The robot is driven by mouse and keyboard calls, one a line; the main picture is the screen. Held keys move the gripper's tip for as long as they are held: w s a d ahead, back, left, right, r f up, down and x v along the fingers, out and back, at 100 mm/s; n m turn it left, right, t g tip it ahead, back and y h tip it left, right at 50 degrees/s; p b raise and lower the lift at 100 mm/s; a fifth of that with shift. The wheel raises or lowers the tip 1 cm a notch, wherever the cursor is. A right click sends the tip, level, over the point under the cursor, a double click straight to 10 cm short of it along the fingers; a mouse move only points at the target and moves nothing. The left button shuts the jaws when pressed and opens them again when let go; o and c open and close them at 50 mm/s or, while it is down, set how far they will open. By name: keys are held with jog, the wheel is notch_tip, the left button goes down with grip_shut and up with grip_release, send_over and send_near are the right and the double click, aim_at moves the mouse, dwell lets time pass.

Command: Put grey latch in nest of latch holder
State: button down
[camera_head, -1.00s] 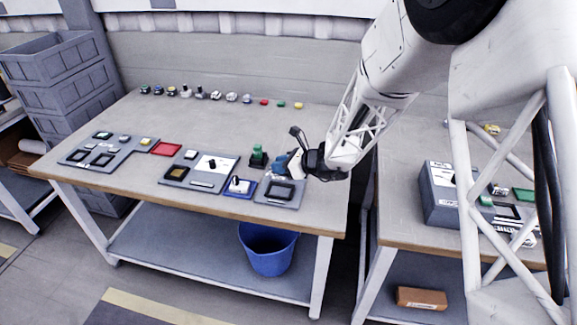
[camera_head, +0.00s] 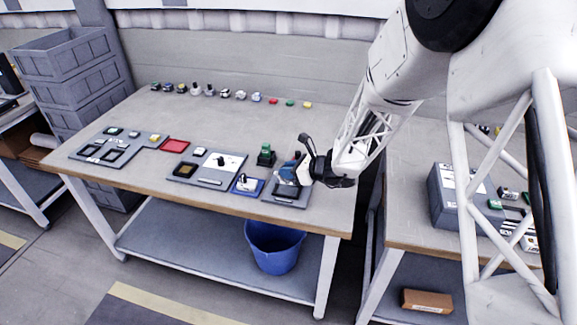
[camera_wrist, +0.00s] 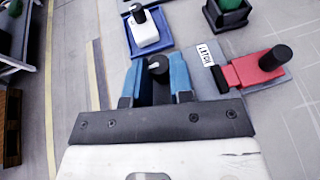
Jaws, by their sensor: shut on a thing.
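My gripper (camera_head: 290,173) is over the latch holder (camera_head: 287,200), a grey plate with a dark frame at the front right of the table. In the wrist view the two blue fingers (camera_wrist: 156,82) are shut on the grey latch, whose black knob (camera_wrist: 158,66) shows between them. The latch's body is mostly hidden by the fingers and the palm. The holder's plate with its LATCH label (camera_wrist: 207,54) lies just right of the fingers there. The nest is hidden, so I cannot tell whether the latch touches it.
A blue tray (camera_head: 245,190) with a white knobbed piece is beside the holder on the left. A green block in a dark base (camera_head: 266,157) stands behind. Several small parts line the back.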

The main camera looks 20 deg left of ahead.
jog(key=shift+f, duration=1.95)
jog(key=c, duration=0.9)
grip_release()
jog(key=shift+d, duration=0.15)
jog(key=shift+v, duration=3.75)
jog(key=shift+r, duration=2.5)
